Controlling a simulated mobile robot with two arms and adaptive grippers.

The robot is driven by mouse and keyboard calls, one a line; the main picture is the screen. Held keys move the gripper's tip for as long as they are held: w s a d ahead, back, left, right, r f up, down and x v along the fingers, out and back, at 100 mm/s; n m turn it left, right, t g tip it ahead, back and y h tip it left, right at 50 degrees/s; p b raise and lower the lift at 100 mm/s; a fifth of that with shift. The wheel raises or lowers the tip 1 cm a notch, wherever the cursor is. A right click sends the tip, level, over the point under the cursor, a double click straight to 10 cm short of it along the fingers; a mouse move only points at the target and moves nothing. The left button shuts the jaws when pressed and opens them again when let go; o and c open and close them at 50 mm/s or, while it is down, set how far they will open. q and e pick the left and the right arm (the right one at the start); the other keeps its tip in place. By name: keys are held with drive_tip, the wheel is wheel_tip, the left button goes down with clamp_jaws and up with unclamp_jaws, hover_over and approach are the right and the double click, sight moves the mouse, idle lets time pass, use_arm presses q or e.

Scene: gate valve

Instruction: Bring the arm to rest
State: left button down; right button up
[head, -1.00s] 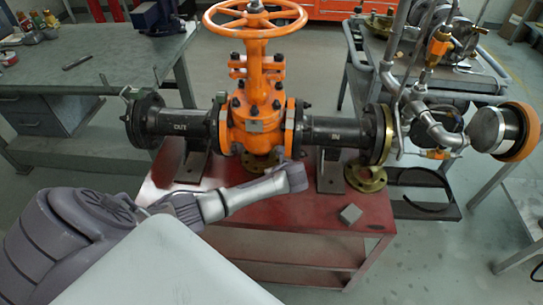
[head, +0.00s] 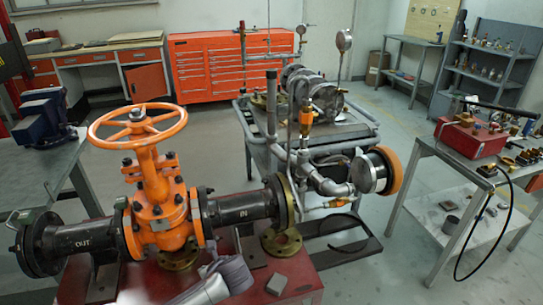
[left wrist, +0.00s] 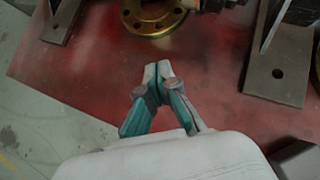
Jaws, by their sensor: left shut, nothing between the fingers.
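The orange gate valve (head: 160,205) with its orange handwheel (head: 138,125) stands on the red table (head: 298,291) between two black pipe sections. The left pipe (head: 85,238) is marked OUT and the right pipe (head: 240,208) is marked IN. Part of my left arm shows at the bottom of the head view, low in front of the valve. In the left wrist view my left gripper (left wrist: 158,72) is shut and empty over the red table top, short of a brass flange (left wrist: 155,14). My right gripper is in neither view.
A small grey block (head: 277,284) lies on the red table. A cart with gauges and piping (head: 325,130) stands behind right. A bench at right holds a red case (head: 470,137). A blue vise (head: 45,118) sits on the left bench. Open floor lies between cart and right bench.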

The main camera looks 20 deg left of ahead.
use_arm(q)
drive_tip(key=s+d+n+h, duration=0.1)
drive_tip(key=d, duration=0.1)
drive_tip(key=s+d+f+n, duration=0.1)
drive_tip(key=s+d, duration=0.1)
drive_tip(key=s+d+f+n+h, duration=0.1)
drive_tip(key=s, duration=0.1)
drive_tip(key=shift+s+d+f+h, duration=0.1)
drive_tip(key=shift+d+f+h, duration=0.05)
drive_tip(key=shift+d+h, duration=0.2)
drive_tip(key=s+d+r+n+h, duration=0.3)
drive_tip(key=s+r+n, duration=0.1)
drive_tip(key=s+n, duration=0.55)
drive_tip(key=s+d+r+n+h, duration=0.3)
drive_tip(key=s+n, duration=0.6)
drive_tip(key=s, duration=0.2)
wheel_tip(320, 180, down, 24)
drive_tip(key=g, duration=0.2)
drive_tip(key=s+a+f+g, duration=0.1)
drive_tip(key=s+a+f, duration=0.1)
drive_tip(key=s+f, duration=1.5)
drive_tip(key=shift+s+a+f, duration=0.2)
drive_tip(key=shift+a+f, duration=0.1)
drive_tip(key=shift+f, duration=0.3)
drive_tip(key=shift+y, duration=0.25)
